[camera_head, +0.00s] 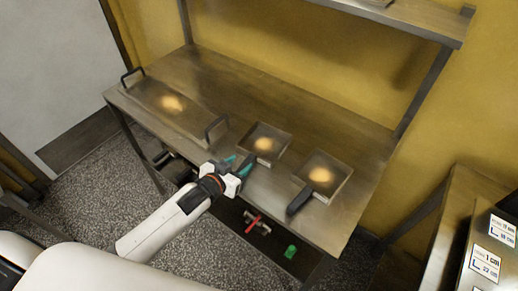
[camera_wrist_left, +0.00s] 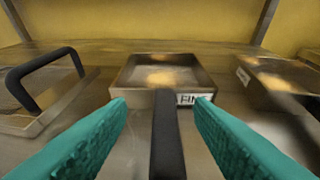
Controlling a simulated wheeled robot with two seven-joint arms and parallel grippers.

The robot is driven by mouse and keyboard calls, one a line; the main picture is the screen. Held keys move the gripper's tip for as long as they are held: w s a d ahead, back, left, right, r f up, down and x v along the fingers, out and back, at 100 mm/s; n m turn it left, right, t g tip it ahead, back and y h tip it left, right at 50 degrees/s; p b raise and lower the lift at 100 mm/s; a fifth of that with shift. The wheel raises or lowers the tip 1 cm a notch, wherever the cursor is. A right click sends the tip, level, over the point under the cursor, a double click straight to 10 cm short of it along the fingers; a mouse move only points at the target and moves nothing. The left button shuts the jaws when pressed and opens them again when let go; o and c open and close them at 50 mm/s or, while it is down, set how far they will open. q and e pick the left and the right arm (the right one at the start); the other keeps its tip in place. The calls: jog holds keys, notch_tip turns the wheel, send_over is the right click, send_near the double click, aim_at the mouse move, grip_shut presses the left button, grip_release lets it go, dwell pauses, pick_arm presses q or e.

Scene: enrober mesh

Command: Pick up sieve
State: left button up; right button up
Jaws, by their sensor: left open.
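A square sieve (camera_head: 265,140) with a dark handle lies on the metal table, in the middle of three pans. In the left wrist view the sieve (camera_wrist_left: 165,72) is straight ahead, with a label reading "FINE" on its front side. Its dark handle (camera_wrist_left: 167,135) points toward me. My left gripper (camera_head: 241,166) is open at the front of the table, by this handle. In the left wrist view its teal fingers (camera_wrist_left: 161,110) stand apart, one on each side of the handle, with gaps. My right gripper is not in view.
A second square sieve (camera_head: 326,176) with a dark handle lies to the right. A long tray (camera_head: 170,106) with two dark hoop handles is at the left. A lower shelf (camera_head: 230,213) holds a red-handled item (camera_head: 253,222) and a green item (camera_head: 290,252).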

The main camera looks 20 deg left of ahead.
aim_at(250, 158)
pick_arm(q)
jog(key=x, duration=0.2)
jog(key=p+x, duration=0.1)
jog(key=x, duration=0.1)
jog(key=shift+w+d+f, duration=0.25)
jog(key=shift+d, duration=0.05)
grip_shut()
